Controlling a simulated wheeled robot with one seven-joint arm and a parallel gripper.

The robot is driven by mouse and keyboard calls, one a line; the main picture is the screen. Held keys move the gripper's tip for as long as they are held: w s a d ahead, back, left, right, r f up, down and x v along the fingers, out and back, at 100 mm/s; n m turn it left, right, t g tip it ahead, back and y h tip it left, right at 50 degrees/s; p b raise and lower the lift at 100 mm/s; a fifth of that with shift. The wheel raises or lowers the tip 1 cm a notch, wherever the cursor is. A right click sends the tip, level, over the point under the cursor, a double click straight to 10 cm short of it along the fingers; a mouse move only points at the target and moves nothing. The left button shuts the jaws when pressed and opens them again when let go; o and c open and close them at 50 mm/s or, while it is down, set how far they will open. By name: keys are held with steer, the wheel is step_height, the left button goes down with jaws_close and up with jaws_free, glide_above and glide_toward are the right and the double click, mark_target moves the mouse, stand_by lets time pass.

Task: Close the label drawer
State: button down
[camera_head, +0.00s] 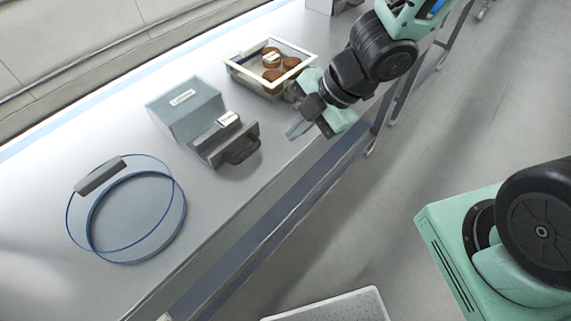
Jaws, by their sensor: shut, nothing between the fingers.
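The label box (183,108) is a grey-blue block with a white label on top, standing on the metal bench. Its drawer (234,145) sticks out of the front toward the bench's front edge, with a dark handle (243,152) on its face. A small pale item (228,119) shows at the open drawer's top. My gripper (292,135) is shut and empty, to the right of the drawer and apart from it, over the bench's front edge. My wrist hides part of the bench edge.
A white-rimmed tray (303,68) with several brown round things stands behind my gripper. A round blue-rimmed basket (183,215) with a grey handle block stands at left. The bench (213,210) is clear between basket and drawer.

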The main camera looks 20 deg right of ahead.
steer(key=b+x, duration=0.1)
steer(key=x, duration=0.2)
steer(key=b+x, duration=0.2)
steer(key=x, duration=0.1)
steer(key=s+b+x, duration=0.1)
steer(key=x, duration=0.2)
steer(key=shift+a+f, duration=0.2)
steer(key=shift+f, duration=0.15)
steer(key=shift+w+a+f+p, duration=0.1)
steer(key=shift+w+a+p, duration=0.55)
steer(key=shift+w, duration=0.35)
steer(key=shift+w+a+f+y, duration=0.3)
steer(key=shift+w+a, duration=0.25)
steer(key=shift+w, duration=0.2)
